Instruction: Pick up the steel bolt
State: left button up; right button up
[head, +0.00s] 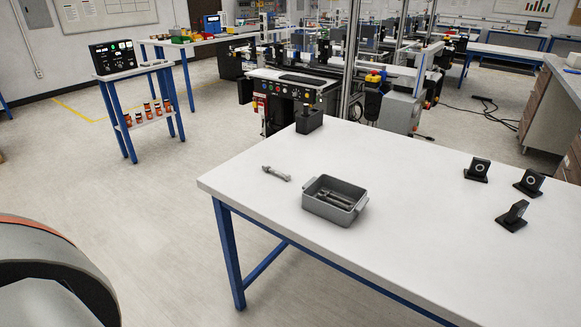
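A steel bolt (276,173) lies on its side on the white table (420,230), near the table's left edge. A grey bin (330,206) with two handles stands just to the right of the bolt. Several grey metal pieces, which look like bolts, lie inside the bin. The loose bolt is apart from the bin. Neither of my grippers is in the head view. A rounded grey part with an orange band at the lower left seems to be part of my own arm.
A black box (309,121) stands at the table's back left corner. Three black blocks (477,169) stand on the right. The table's middle is clear. A conveyor machine (300,90) stands behind the table. A small blue-legged stand (130,72) is at the back left.

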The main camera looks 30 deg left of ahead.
aim_at(268, 169)
jog(key=i+j, duration=0.1)
jog(key=j, duration=0.45)
jog(key=i+j, duration=0.1)
jog(key=j, duration=0.95)
jog(key=i+j, duration=0.15)
jog(key=j, duration=0.4)
jog(key=z, duration=0.05)
